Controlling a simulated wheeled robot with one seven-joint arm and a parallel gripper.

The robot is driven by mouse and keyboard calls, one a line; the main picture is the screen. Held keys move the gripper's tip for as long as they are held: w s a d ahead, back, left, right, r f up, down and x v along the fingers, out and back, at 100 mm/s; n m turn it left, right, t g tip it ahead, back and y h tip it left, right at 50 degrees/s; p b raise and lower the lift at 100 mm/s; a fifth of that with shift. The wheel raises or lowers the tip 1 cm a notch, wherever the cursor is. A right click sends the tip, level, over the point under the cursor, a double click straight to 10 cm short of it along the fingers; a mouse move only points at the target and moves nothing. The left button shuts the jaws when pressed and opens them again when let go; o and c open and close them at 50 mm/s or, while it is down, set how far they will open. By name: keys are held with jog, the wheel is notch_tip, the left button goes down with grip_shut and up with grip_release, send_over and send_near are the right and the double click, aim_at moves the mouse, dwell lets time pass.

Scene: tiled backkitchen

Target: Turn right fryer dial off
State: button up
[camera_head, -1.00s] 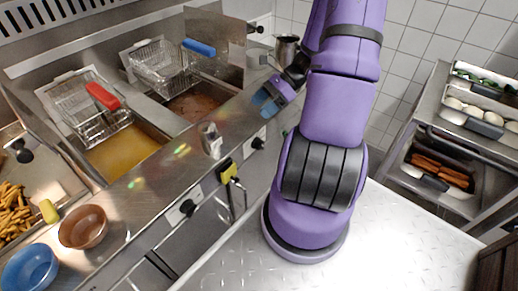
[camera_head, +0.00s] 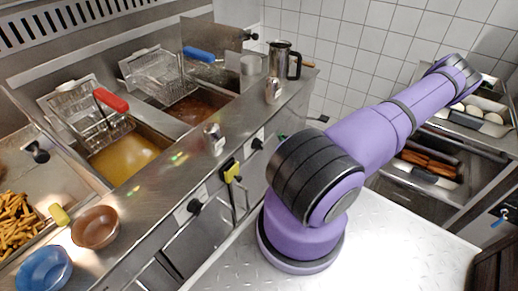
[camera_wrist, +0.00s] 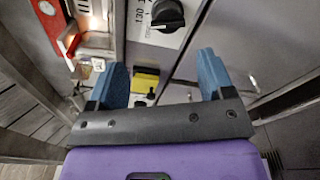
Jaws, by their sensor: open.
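The right fryer dial (camera_head: 257,143) is a dark knob on a white plate on the steel front panel. The left fryer dial (camera_head: 194,206) sits further left on the same panel. In the wrist view a black knob (camera_wrist: 168,15) with printed numbers beside it shows large at the top, beyond the fingertips; it appears to be the right dial. A smaller dark knob (camera_wrist: 140,103) shows between the fingers. My gripper (camera_wrist: 163,75) is open, its blue fingers apart and empty, touching no knob. In the head view I cannot make out the gripper; my arm reaches to the right.
A yellow-handled item (camera_head: 232,171) hangs between the dials. Baskets with red (camera_head: 111,100) and blue (camera_head: 198,54) handles rest over the oil. A metal pitcher (camera_head: 281,62) stands at the counter's far end. A food rack (camera_head: 440,205) stands right. The white worktop (camera_head: 400,245) is clear.

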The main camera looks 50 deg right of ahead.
aim_at(262, 147)
jog(key=w, duration=0.3)
jog(key=w+m+h, duration=0.1)
jog(key=w, duration=0.3)
jog(key=w+a+f+m, duration=0.1)
jog(key=w, duration=0.2)
jog(key=shift+w+f+h, duration=0.1)
jog(key=shift+w+h, duration=0.05)
jog(key=shift+h, duration=0.15)
jog(key=c, duration=0.9)
